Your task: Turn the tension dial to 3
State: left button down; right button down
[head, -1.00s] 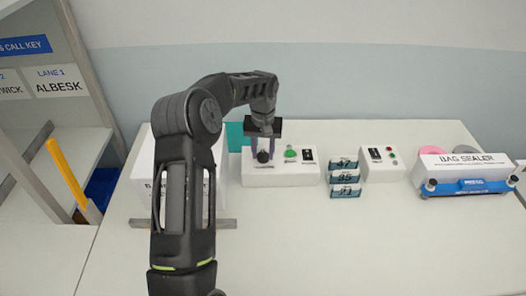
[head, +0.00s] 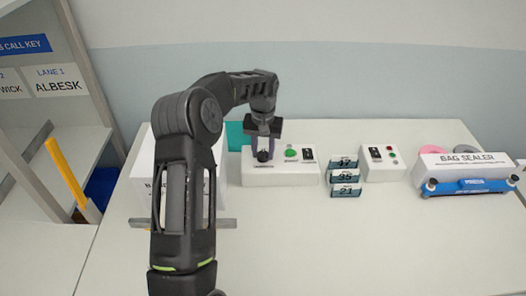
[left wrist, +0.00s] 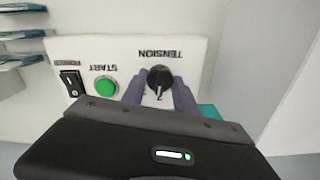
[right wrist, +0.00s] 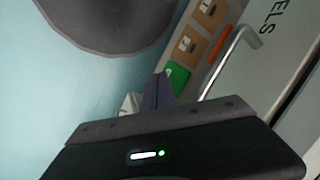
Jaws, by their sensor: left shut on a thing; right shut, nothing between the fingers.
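The tension dial (head: 263,156) is a small black knob at the left of a white control box (head: 285,174). My left gripper (head: 263,150) points down over the box and is shut on the dial. In the left wrist view the dial (left wrist: 159,77) shows between the two purple-grey fingers, with the word TENSION upside down beside it. A dark mark like a 2 shows at its near side; the rest of the scale is hidden or too small to read. My right gripper (right wrist: 158,92) is shut and empty, away from the dial.
A green START button (left wrist: 106,88) and a black power switch (left wrist: 70,83) sit beside the dial. Numbered cards (head: 345,176), a second white box (head: 381,166) and a bag sealer (head: 465,169) stand to the right. The front of the table is clear.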

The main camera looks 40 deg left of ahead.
aim_at(263, 152)
pick_arm(q)
jog(key=m+b, duration=0.1)
jog(key=m, duration=0.2)
jog(key=shift+m, duration=0.3)
jog(key=m, duration=0.4)
dwell(0.4)
jog(key=c, duration=0.9)
grip_release()
jog(key=shift+c, duration=0.2)
jog(key=shift+r+b, duration=0.85)
jog(key=shift+r, duration=3.1)
jog(key=shift+f, duration=0.1)
